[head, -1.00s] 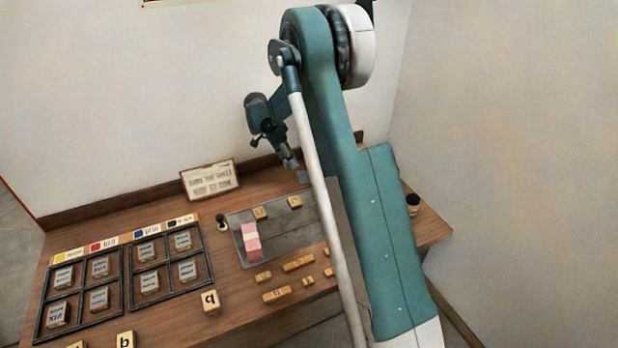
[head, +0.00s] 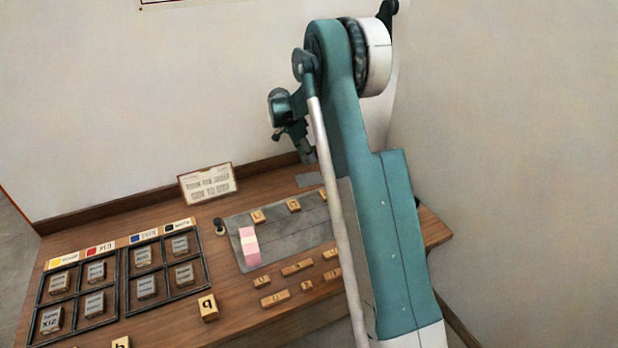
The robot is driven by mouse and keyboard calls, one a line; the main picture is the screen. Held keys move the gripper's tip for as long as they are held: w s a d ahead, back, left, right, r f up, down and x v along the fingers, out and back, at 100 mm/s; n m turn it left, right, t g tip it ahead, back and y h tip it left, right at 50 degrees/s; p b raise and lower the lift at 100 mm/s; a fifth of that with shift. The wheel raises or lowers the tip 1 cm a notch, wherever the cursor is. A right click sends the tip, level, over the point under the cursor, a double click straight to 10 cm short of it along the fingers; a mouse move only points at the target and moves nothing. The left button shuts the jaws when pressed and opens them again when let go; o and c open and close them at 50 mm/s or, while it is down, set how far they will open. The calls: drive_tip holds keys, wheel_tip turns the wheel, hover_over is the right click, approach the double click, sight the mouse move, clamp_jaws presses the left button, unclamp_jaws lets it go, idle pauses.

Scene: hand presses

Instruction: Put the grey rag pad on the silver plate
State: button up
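A small flat grey piece (head: 306,181) lies near the back edge of the table; it looks like the grey rag pad, though it is too small to be sure. A larger flat grey plate (head: 285,252), probably the silver plate, lies in the middle of the table. A pink and white block (head: 249,246) rests on its left part, and its right end is hidden by my arm. My gripper (head: 309,157) points down above and behind the small grey piece, seemingly apart from it. Its fingers are too small and dark to tell whether they are open or shut.
Small wooden letter blocks (head: 298,267) lie along the plate's front and back edges. A dark-handled stamp (head: 220,226) stands at its left. Two black divided trays (head: 208,284) fill the table's left side. A framed sign (head: 207,184) leans at the back. A wall closes the right side.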

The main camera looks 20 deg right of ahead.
drive_tip(key=shift+f+b, duration=0.3)
drive_tip(key=shift+f, duration=2.65)
drive_tip(key=shift+f, duration=0.1)
drive_tip(key=shift+f, duration=1.75)
drive_tip(key=shift+f+b, duration=0.15)
drive_tip(key=shift+b, duration=0.2)
drive_tip(key=o, duration=0.8)
drive_tip(key=p+v, duration=0.1)
drive_tip(key=v, duration=1.1)
drive_tip(key=shift+p, duration=0.3)
